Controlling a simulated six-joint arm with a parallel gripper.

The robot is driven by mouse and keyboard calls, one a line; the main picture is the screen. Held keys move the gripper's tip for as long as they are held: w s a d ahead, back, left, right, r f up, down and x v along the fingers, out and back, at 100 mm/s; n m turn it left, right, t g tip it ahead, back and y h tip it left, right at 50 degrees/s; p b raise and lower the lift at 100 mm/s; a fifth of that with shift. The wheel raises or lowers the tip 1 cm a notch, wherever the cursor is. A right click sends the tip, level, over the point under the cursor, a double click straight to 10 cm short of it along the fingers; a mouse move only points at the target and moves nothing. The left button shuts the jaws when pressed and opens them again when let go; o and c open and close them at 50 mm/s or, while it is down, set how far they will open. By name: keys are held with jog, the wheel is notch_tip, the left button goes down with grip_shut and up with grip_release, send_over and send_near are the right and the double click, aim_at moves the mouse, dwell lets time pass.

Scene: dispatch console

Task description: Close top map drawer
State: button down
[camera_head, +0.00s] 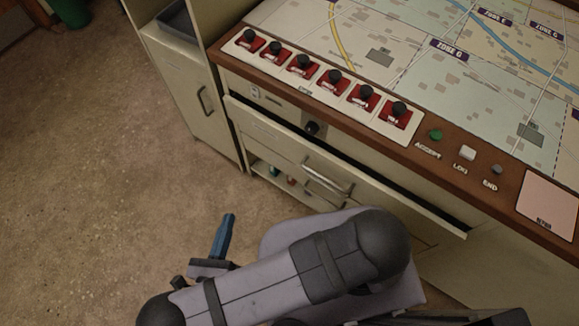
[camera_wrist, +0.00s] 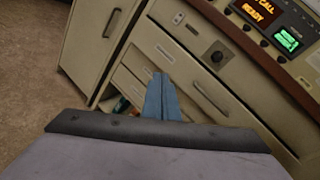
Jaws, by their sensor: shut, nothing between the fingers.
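The top map drawer (camera_head: 285,143) is a wide cream front with a metal bar handle (camera_head: 328,178), below the console's wooden edge. The fingers also show in the wrist view (camera_wrist: 160,78), hiding part of the lower fronts.
A cabinet with a handled door (camera_head: 190,95) stands left of the drawers. A black knob (camera_head: 312,128) sits on the panel above the drawer. Red switches (camera_head: 334,82) line the console top.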

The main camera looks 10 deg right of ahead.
jog(key=s+d+m+g+h, duration=0.1)
jog(key=d+m+h, duration=0.1)
jog(key=d, duration=0.6)
jog(key=s+d+m+h, duration=0.2)
jog(key=d+m, duration=0.2)
jog(key=d, duration=0.4)
jog(key=s+d+m+g+h, duration=0.1)
jog(key=d+m, duration=0.3)
jog(key=d, duration=0.4)
jog(key=shift+s+r+g+h+p, duration=0.3)
jog(key=shift+s+h, duration=0.25)
jog(key=shift+h, duration=0.35)
jog(key=shift+w+d, duration=0.1)
jog(key=shift+w, duration=0.05)
jog(key=p, duration=0.4)
send_near(355, 176)
jog(key=x, duration=0.4)
jog(key=shift+p+x, duration=0.4)
jog(key=shift+x, duration=0.8)
jog(key=shift+w+d, duration=0.1)
jog(key=shift+w, duration=0.05)
